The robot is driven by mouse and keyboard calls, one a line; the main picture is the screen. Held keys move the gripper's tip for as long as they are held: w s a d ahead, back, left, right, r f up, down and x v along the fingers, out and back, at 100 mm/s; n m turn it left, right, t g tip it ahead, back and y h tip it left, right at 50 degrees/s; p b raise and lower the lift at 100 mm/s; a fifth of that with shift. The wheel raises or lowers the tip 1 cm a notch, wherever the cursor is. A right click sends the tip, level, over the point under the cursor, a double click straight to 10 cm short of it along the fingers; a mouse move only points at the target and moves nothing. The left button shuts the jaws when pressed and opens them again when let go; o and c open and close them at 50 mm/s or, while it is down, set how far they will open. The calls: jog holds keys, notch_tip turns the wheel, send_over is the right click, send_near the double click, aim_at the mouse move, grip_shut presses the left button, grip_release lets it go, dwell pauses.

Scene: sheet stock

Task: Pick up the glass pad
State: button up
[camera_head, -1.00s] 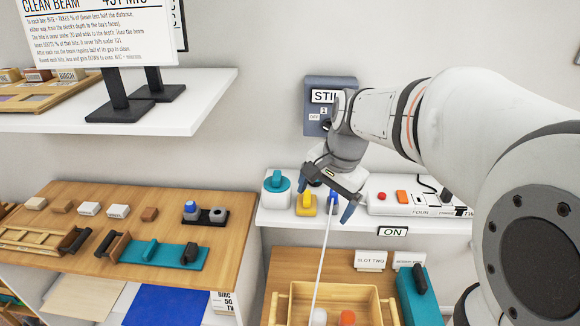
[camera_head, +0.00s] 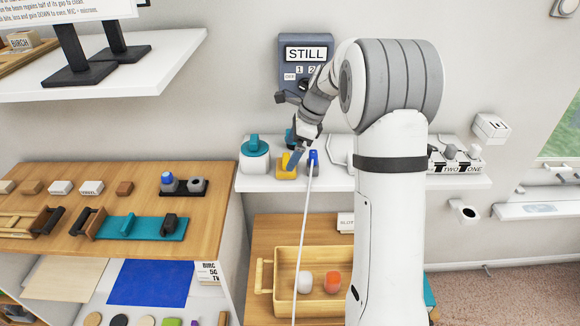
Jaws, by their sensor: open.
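I cannot single out a glass pad with certainty. Several round discs show at the bottom edge of the lower shelf, among them a tan disc (camera_head: 92,319), a black disc (camera_head: 119,320), a green disc (camera_head: 172,321) and a purple disc (camera_head: 195,322); the edge of the picture cuts some of them. My gripper (camera_head: 295,150) is open with nothing seen in it. It is over the white wall shelf, at the yellow block (camera_head: 286,171) and the blue plug (camera_head: 313,158). I cannot tell whether it touches the yellow block.
A teal-topped white jar (camera_head: 255,155) stands left of my gripper. A white cord (camera_head: 303,240) hangs from the blue plug past a wooden tray (camera_head: 265,277) with white and orange pieces. The wooden counter (camera_head: 215,215) carries blocks and tools. A blue sheet (camera_head: 150,283) lies below it.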

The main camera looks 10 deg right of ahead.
aim_at(287, 159)
jog(key=x, duration=0.5)
jog(key=shift+w+d+f+p, duration=0.1)
jog(key=shift+w+d+p, duration=0.1)
jog(key=shift+w+p, duration=0.15)
jog(key=shift+c, duration=0.3)
jog(key=c, duration=1)
